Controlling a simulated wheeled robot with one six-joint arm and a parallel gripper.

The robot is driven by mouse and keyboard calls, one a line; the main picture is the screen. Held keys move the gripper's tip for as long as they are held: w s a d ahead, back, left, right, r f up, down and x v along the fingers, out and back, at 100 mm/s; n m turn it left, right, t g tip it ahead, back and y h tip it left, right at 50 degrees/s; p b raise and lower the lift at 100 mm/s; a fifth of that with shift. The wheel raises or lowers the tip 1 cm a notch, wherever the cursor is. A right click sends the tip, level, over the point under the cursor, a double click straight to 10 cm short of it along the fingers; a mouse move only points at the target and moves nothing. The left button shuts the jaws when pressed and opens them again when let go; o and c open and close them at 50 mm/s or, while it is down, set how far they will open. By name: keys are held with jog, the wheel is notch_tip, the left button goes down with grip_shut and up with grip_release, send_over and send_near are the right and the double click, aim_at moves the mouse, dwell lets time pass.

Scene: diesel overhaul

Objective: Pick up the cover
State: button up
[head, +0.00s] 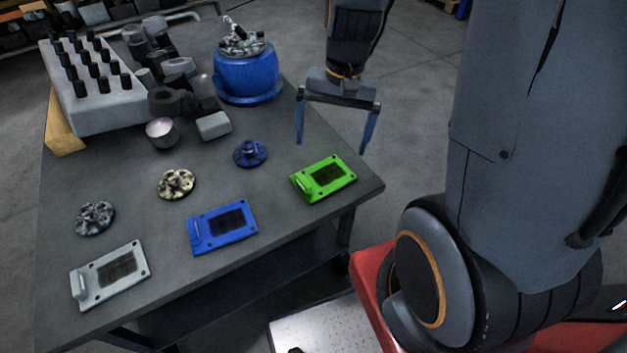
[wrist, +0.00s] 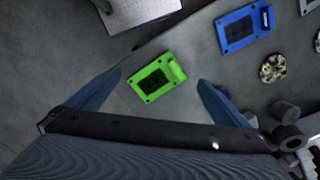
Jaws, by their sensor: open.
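Three flat rectangular covers with dark centre panels lie on the grey table: a green cover (head: 323,179) at the right, a blue cover (head: 222,227) in the middle and a grey cover (head: 110,275) at the left. Which one the task means is not shown. My gripper (head: 333,147) is open and empty, with its blue fingers pointing down above the table's right edge, behind the green cover. In the wrist view, the green cover (wrist: 156,78) appears between and beyond the fingertips, apart from them. The blue cover (wrist: 243,28) lies farther right there.
Three round parts, dark blue (head: 250,153), cream (head: 176,184) and grey (head: 95,218), lie behind the covers. A blue pot-like housing (head: 247,78), several dark cylinders and a pale block with black pegs (head: 108,106) crowd the back. Bare table surrounds the covers.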

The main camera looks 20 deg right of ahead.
aim_at(320, 178)
jog(key=w+d+f+m+y+b, duration=0.1)
jog(key=w+f+m, duration=0.1)
jog(key=f+m, duration=0.1)
jog(key=w+d+f+m+y+b, duration=0.1)
jog(key=w+f+m, duration=0.2)
jog(key=f, duration=0.2)
jog(key=w+d+f+m+g+y+b, duration=0.1)
jog(key=w+d+f+m, duration=0.1)
jog(key=f+m, duration=0.1)
jog(key=shift+w+f, duration=0.25)
jog(key=shift+f, duration=0.5)
jog(key=shift+a+f+m, duration=0.15)
jog(key=shift+f+m, duration=0.15)
jog(key=shift+f, duration=0.35)
jog(key=shift+p+x, duration=0.85)
jog(key=shift+x, duration=2.5)
jog(key=shift+w, duration=0.15)
jog(key=c, duration=1.3)
jog(key=shift+r, duration=0.1)
